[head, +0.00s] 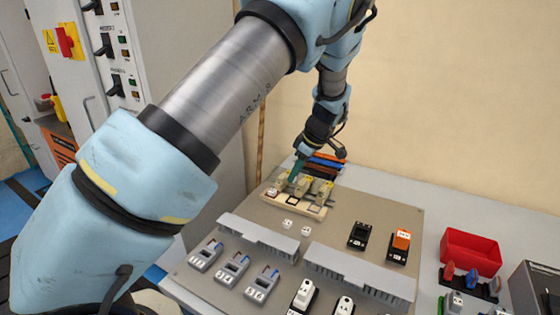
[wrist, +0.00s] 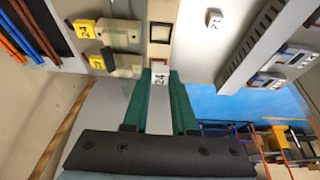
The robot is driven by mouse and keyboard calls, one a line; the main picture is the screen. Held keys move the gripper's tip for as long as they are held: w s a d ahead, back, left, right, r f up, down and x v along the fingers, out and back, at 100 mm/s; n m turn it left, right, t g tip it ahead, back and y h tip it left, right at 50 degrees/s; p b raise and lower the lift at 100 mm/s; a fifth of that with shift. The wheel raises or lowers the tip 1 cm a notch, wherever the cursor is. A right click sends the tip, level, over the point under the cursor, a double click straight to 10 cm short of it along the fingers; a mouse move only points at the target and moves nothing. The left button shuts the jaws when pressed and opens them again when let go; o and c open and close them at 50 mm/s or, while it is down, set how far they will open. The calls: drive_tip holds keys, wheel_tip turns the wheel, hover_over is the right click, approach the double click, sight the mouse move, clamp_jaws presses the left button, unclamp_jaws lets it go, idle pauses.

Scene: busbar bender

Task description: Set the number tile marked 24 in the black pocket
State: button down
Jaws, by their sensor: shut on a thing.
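My gripper (wrist: 158,82) has green fingers and is shut on the white number tile marked 24 (wrist: 160,77). In the head view, my gripper (head: 288,181) reaches down to the left end of the cream strip (head: 290,211). The black pocket looks empty in the head view (head: 292,201). The tile's height above the strip is hard to tell.
Cream blocks with yellow tags (wrist: 84,29) stand close beside the strip, near my fingers. Loose white tiles (head: 287,223) lie in front of it. Grey slotted ducts (head: 258,239) cross the board. A red bin (head: 470,252) stands at the right.

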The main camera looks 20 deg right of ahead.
drive_tip(key=shift+s+d+f+b, duration=0.15)
drive_tip(key=shift+f+b, duration=0.7)
drive_tip(key=shift+f, duration=0.95)
drive_tip(key=shift+w+d+f+b, duration=0.1)
drive_tip(key=shift+f+b, duration=0.7)
drive_tip(key=shift+f, duration=1)
drive_tip(key=c, duration=0.6)
unclamp_jaws()
drive_tip(key=shift+r, duration=0.1)
drive_tip(key=shift+d+r, duration=0.3)
drive_tip(key=shift+r, duration=0.1)
drive_tip(key=b+v, duration=0.1)
drive_tip(key=v, duration=0.2)
drive_tip(key=b+v, duration=0.1)
drive_tip(key=v, duration=0.2)
drive_tip(key=b+v, duration=0.1)
drive_tip(key=v, duration=0.3)
drive_tip(key=shift+s+a, duration=0.15)
drive_tip(key=shift+a, duration=0.15)
